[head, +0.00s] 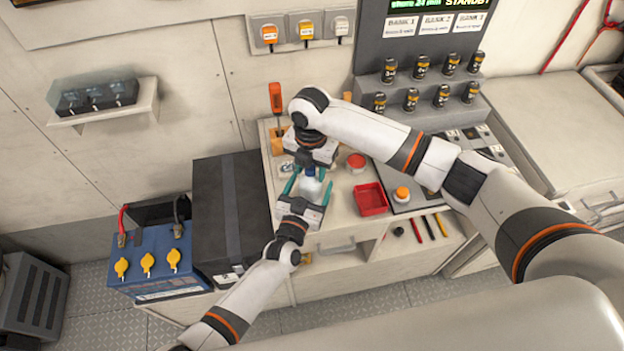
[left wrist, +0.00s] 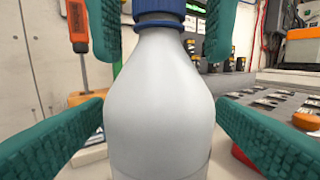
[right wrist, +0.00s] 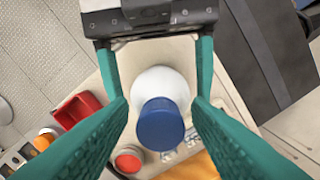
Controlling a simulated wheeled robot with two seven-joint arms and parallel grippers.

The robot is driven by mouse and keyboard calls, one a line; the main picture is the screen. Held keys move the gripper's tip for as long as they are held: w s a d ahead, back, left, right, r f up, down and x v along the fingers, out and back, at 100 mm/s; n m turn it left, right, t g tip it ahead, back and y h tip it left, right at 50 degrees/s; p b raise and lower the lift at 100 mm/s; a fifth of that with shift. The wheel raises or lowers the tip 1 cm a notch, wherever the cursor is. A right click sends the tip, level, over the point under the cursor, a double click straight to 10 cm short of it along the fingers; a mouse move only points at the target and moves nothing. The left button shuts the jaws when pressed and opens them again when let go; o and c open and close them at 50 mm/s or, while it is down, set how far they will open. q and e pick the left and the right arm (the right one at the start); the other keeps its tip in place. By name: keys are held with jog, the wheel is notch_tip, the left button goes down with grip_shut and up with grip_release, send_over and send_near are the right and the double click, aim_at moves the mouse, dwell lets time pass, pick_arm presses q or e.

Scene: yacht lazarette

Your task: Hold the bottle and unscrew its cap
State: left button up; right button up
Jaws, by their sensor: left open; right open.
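The white bottle (head: 309,188) stands upright on the counter with a blue cap (right wrist: 160,125) on its neck. In the left wrist view the bottle (left wrist: 158,95) fills the middle. My left gripper (head: 308,191) is open, with one teal finger on each side of the bottle's body and gaps between. My right gripper (head: 309,168) comes from above and is open. Its fingers straddle the cap, which also shows in the left wrist view (left wrist: 158,10), with space on both sides. In the head view the right gripper partly hides the cap.
A red tray (head: 370,198), a red round object (head: 356,162) and an orange-topped button (head: 402,194) are to the right. An orange-handled screwdriver (head: 275,100) stands behind. A black case (head: 222,215) and a blue battery (head: 155,262) are left.

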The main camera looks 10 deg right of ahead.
pick_arm(q)
jog(key=shift+x, duration=1.05)
jog(key=shift+c, duration=0.3)
jog(key=c, duration=1.2)
jog(key=shift+c, duration=0.2)
pick_arm(e)
jog(key=shift+c, duration=0.6)
jog(key=c, duration=0.6)
jog(key=o, duration=0.9)
